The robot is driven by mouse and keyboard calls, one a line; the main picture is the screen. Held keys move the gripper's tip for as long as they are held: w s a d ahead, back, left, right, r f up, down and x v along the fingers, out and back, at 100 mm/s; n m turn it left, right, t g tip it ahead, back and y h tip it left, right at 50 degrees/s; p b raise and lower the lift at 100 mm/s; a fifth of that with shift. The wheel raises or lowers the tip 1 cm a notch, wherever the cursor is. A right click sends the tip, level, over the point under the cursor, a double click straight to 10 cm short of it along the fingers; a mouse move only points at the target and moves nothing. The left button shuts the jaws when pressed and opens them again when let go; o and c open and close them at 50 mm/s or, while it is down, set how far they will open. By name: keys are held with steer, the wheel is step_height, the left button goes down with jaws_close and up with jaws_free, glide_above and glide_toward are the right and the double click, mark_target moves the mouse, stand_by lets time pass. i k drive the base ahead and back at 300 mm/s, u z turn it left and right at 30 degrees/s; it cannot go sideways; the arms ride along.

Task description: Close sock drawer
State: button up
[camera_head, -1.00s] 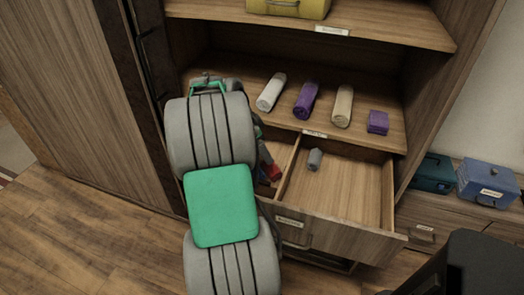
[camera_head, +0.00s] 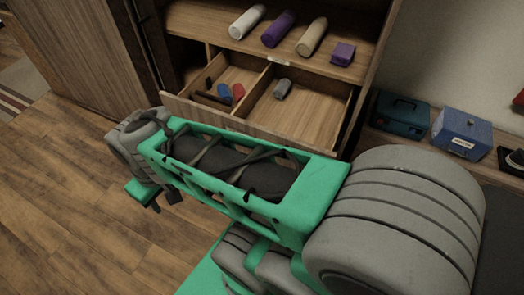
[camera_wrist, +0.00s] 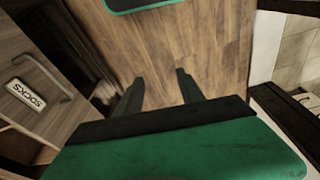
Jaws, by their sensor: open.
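The sock drawer (camera_head: 308,118) stands pulled out below the wardrobe shelf in the head view. A divider splits it. A blue roll (camera_head: 223,92) and a red roll (camera_head: 238,92) lie in the left part, and a grey roll (camera_head: 282,89) lies in the right part. In the wrist view, a wooden front with a SOCKS label (camera_wrist: 25,92) and a metal handle (camera_wrist: 45,70) shows at the left. My gripper (camera_wrist: 157,92) is open and empty, apart from the handle, with floor beyond its fingers. My arm hides much of the drawer front in the head view.
A shelf above the drawer holds white (camera_head: 247,21), purple (camera_head: 278,28) and beige (camera_head: 312,37) rolls and a folded purple cloth (camera_head: 343,53). Teal (camera_head: 402,113) and blue (camera_head: 461,132) boxes stand at the right. Wooden floor (camera_head: 60,190) is clear at the left.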

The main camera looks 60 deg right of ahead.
mark_target(310, 117)
steer(key=u, duration=0.75)
steer(key=i, duration=0.25)
steer(key=z, duration=1.95)
steer(key=k, duration=1.2)
steer(key=u, duration=0.35)
steer(key=i, duration=0.8)
steer(key=u, duration=0.5)
